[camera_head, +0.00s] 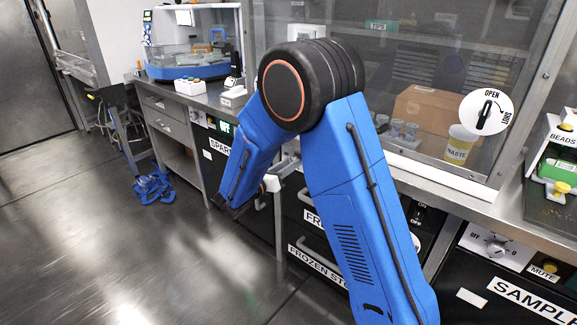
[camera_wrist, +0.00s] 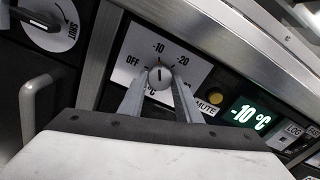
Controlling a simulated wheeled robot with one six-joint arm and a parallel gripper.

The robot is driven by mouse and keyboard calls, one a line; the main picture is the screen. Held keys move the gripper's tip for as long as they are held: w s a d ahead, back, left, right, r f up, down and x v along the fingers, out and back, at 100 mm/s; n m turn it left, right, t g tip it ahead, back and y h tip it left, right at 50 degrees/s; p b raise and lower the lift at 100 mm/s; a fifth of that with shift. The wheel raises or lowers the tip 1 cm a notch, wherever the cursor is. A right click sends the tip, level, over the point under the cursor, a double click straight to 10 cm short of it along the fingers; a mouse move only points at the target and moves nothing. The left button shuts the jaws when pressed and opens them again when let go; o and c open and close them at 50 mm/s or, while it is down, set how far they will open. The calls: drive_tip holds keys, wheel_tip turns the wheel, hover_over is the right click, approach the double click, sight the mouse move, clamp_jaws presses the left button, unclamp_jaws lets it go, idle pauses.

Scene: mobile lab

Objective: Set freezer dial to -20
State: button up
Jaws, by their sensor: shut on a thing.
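The freezer dial (camera_wrist: 160,76) is a round pale knob on a white plate marked OFF, -10 and -20 in the wrist view. Its dark mark points roughly up, near the -10 label. My gripper (camera_wrist: 159,82) is shut on the knob, one finger at each side. The lit green display (camera_wrist: 248,114) to the right reads -10 °C. The lower part of the plate is partly hidden by my fingers. In the camera_head view, my arm hides this dial, and the fingertips cannot be made out.
A mute button (camera_wrist: 215,97) is close to the right finger. A handle (camera_wrist: 36,105) and a switch marked SHUT (camera_wrist: 50,20) lie left. In the camera_head view, another dial (camera_head: 496,246) is at the right, and the floor (camera_head: 130,245) at left is mostly clear.

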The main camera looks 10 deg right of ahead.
drive_tip(key=shift+m, duration=0.3)
drive_tip(key=m, duration=1.1)
idle(0.4)
drive_tip(key=o, duration=1.1)
drive_tip(key=shift+c, duration=0.2)
drive_tip(key=shift+a, duration=0.1)
drive_tip(key=v, duration=1.7)
drive_tip(key=shift+s, duration=0.15)
